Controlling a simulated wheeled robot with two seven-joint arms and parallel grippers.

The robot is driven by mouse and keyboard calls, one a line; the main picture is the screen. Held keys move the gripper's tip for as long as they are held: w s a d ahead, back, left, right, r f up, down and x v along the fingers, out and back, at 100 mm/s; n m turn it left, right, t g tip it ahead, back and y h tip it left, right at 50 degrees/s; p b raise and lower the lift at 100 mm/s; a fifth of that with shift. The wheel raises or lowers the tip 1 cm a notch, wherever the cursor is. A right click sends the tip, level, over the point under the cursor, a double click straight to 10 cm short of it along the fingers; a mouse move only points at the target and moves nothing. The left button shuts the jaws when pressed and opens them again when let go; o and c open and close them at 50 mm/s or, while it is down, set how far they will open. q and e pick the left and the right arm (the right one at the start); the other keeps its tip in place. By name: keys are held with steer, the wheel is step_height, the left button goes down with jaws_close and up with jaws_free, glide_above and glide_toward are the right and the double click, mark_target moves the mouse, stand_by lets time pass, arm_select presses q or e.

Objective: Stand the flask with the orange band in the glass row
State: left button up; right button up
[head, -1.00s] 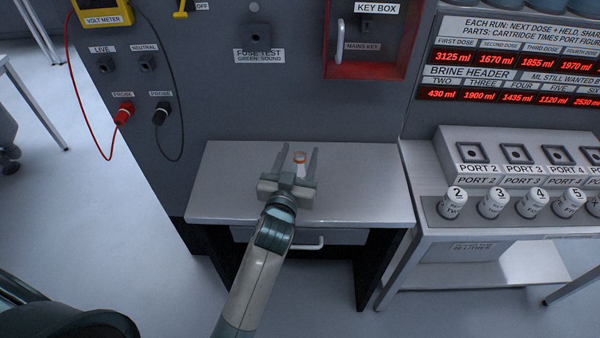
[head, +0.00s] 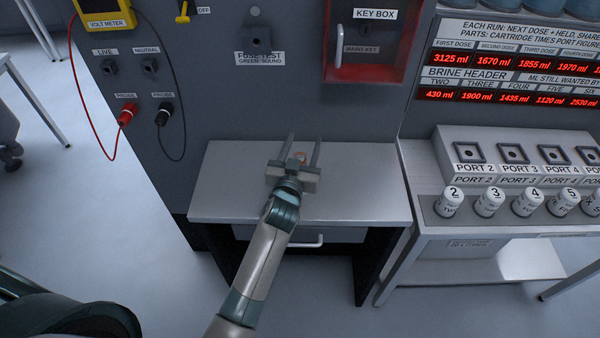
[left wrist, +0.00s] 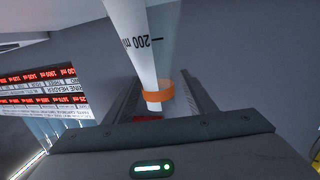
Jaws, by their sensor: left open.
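The flask with the orange band (left wrist: 140,45) is a pale, tapering vessel marked 200 ml. In the left wrist view it is between my left gripper's fingers (left wrist: 162,95), with its orange band (left wrist: 157,93) close in front of the palm. My left gripper (head: 304,140) is open, with a finger on each side of the flask. Most of the flask is hidden there by the gripper. I cannot make out a glass row. My right gripper is not in view.
The small table's top (head: 365,190) is otherwise clear. A grey panel with a red key box (head: 370,45) rises behind it. Several numbered white cartridges (head: 489,202) stand on the right bench before a row of ports (head: 513,153). Probe leads hang at left.

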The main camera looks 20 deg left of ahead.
arm_select(q)
jaws_close()
steer(key=shift+r, duration=0.2)
stand_by(0.3)
